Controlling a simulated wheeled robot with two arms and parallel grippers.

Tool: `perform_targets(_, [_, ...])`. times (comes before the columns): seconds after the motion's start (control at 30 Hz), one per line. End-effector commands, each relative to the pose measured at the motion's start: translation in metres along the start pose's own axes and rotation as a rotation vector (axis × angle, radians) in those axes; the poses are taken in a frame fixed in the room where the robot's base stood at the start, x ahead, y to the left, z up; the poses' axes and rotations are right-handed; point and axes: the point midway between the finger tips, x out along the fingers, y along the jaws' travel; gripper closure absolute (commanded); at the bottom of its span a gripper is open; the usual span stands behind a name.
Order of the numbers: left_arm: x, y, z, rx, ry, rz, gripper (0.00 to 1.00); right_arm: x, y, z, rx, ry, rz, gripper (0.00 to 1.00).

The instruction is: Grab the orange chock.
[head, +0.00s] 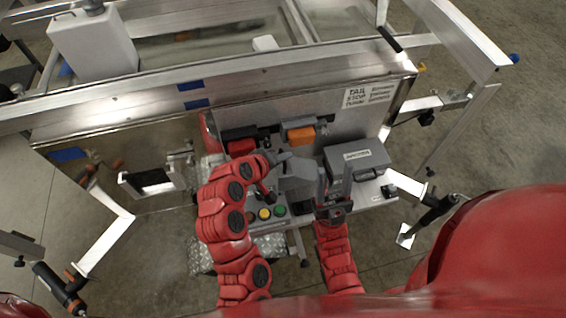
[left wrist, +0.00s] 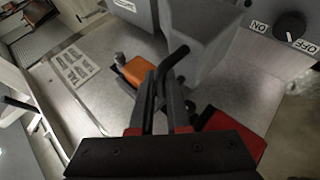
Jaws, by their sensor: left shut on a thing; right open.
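The orange chock (head: 301,135) sits in a dark holder at the back panel in the head view. In the left wrist view the orange chock (left wrist: 139,72) lies just left of the fingertips, partly hidden. My left gripper (head: 273,160) is in front of and left of the chock. In the left wrist view my left gripper (left wrist: 162,88) is shut on a black bent handle (left wrist: 176,58) beside a grey housing. The fingers hide part of the handle. My right gripper (head: 334,190) is open and empty, lower right of the chock, by a grey lidded box (head: 356,158).
A red piece (head: 241,146) sits in a dark holder left of the chock. Coloured buttons (head: 264,213) are on the near ledge. A metal rail (head: 240,88) crosses behind the panel. A white canister (head: 95,42) stands at the back left.

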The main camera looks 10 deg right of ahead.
Motion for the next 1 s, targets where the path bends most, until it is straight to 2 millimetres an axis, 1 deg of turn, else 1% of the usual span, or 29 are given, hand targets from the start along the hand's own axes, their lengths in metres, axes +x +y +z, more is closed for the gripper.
perform_targets(0.07, [0.002,0.001,-0.003,0.0,-0.001,0.001,1.0,0.003,0.0,-0.001,0.0,0.0,0.0,0.5])
perform_targets(0.3, [0.019,-0.02,0.008,-0.002,-0.006,-0.003,1.0,0.017,0.001,-0.003,0.0,0.0,0.0,0.5])
perform_targets(0.37, [0.022,-0.022,0.009,-0.002,-0.003,0.0,1.0,0.018,0.001,-0.003,0.0,0.0,0.0,0.5])
perform_targets(0.63, [0.024,-0.024,0.009,0.0,0.001,0.002,1.0,0.016,0.001,-0.003,0.0,0.0,0.0,0.5])
perform_targets(0.97, [0.03,-0.031,0.013,0.0,0.0,0.002,1.0,0.008,0.0,-0.001,0.0,0.0,0.0,0.5])
perform_targets(1.0, [0.03,-0.031,0.013,0.0,0.0,0.0,0.78,0.01,0.001,-0.002,0.0,0.0,0.0,0.5])
